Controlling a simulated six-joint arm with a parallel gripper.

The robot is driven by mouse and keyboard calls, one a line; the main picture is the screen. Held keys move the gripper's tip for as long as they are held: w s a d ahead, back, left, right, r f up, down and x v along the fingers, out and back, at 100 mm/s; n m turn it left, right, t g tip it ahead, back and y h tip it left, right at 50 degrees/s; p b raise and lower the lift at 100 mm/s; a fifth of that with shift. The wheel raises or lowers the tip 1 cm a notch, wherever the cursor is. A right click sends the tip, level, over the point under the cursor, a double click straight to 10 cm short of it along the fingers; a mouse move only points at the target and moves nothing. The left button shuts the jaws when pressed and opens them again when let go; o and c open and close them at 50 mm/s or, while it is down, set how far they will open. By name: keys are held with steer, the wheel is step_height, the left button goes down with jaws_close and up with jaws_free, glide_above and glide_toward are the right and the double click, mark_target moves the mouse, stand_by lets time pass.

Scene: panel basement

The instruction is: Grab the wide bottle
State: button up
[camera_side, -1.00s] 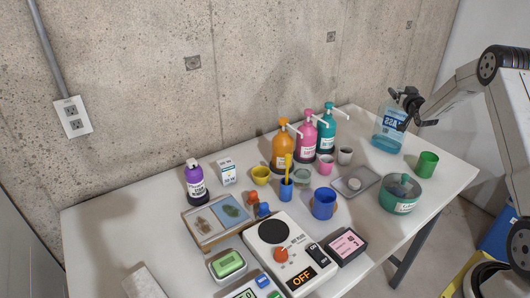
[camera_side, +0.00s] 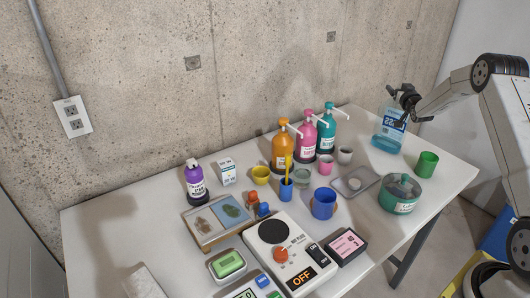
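The wide bottle (camera_side: 388,137) is a clear, broad bottle with blue liquid and a blue-and-white label. It stands upright at the far right corner of the white table. My gripper (camera_side: 404,98) is dark and sits at the bottle's upper part, around or just in front of its neck. At this size I cannot tell whether the fingers are closed on it or only beside it. The gripper hides part of the bottle's top and shoulder.
Orange, pink and teal pump bottles (camera_side: 327,130) stand left of the wide bottle. A green cup (camera_side: 427,163) and a teal-green round container (camera_side: 400,194) are in front of it. A hot plate (camera_side: 284,255) and several small items fill the nearer table (camera_side: 105,222).

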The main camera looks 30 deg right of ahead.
jaws_close()
stand_by(1.2)
